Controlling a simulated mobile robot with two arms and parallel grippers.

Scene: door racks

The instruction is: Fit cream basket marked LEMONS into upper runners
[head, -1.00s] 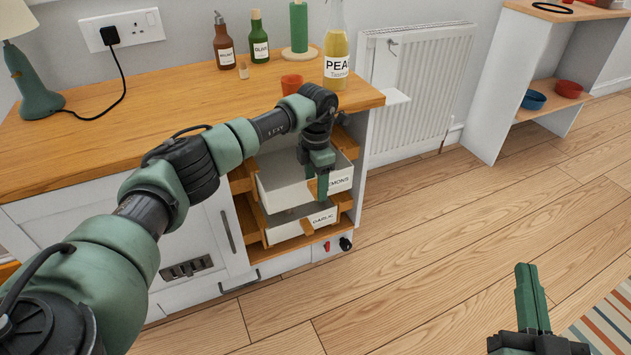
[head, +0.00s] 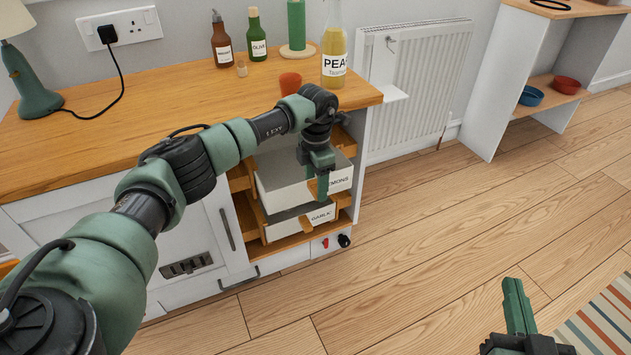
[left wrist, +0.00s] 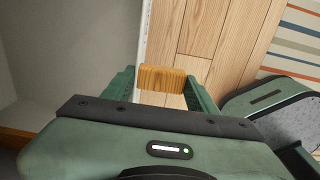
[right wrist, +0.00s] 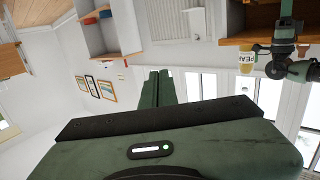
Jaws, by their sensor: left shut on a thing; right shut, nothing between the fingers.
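The cream basket marked LEMONS (head: 283,188) sits in the upper level of the open rack at the cabinet's right end, sticking out at the front. Its label is partly covered by my left gripper (head: 321,186), which points down at the basket's front. In the left wrist view my left gripper (left wrist: 162,90) is shut on the basket's wooden handle (left wrist: 162,78). The upper runners (head: 240,180) are wooden strips at the basket's sides, partly hidden by the basket and my arm. I cannot tell how well it sits on them. My right gripper (head: 517,307) is shut and empty, over the floor.
A second cream basket marked GARLIC (head: 285,229) is just below, on lower wooden runners. The floor to the right is clear.

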